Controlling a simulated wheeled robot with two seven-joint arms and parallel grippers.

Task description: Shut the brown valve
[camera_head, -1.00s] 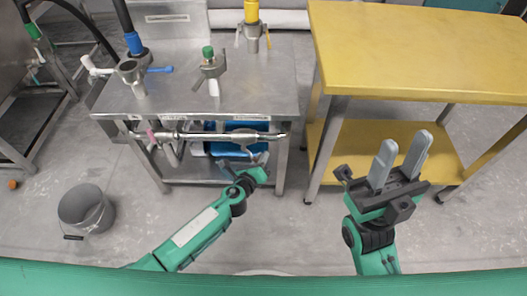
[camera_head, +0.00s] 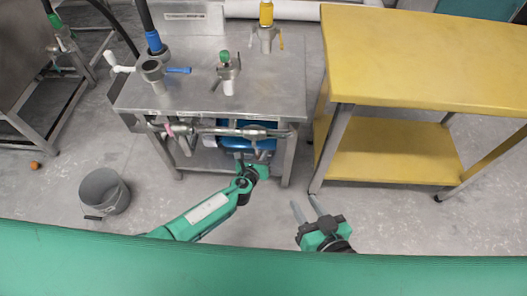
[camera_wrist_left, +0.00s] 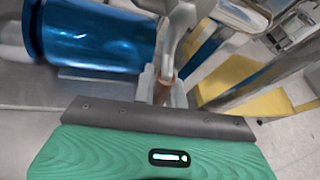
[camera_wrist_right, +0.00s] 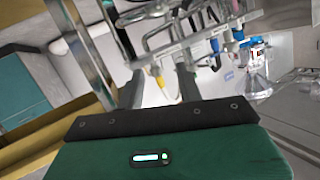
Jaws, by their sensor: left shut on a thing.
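The brown valve's handle (camera_wrist_left: 164,90) shows in the left wrist view as a narrow brownish piece below a metal pipe, between my left fingers. My left gripper (camera_head: 250,158) is shut on it, under the right part of the horizontal pipe (camera_head: 225,131) at the front of the steel table. In the head view the handle is too small and too covered by the gripper to make out. My right gripper (camera_head: 308,210) is empty and open, its two fingers apart, in front of the gap between the tables. Its fingers also show in the right wrist view (camera_wrist_right: 158,90).
A blue cylinder (camera_head: 240,137) sits under the steel table (camera_head: 265,95), close to my left gripper. The steel table carries blue, green and yellow fittings. A yellow table (camera_head: 420,55) stands to the right. A grey bucket (camera_head: 104,192) stands on the floor at left.

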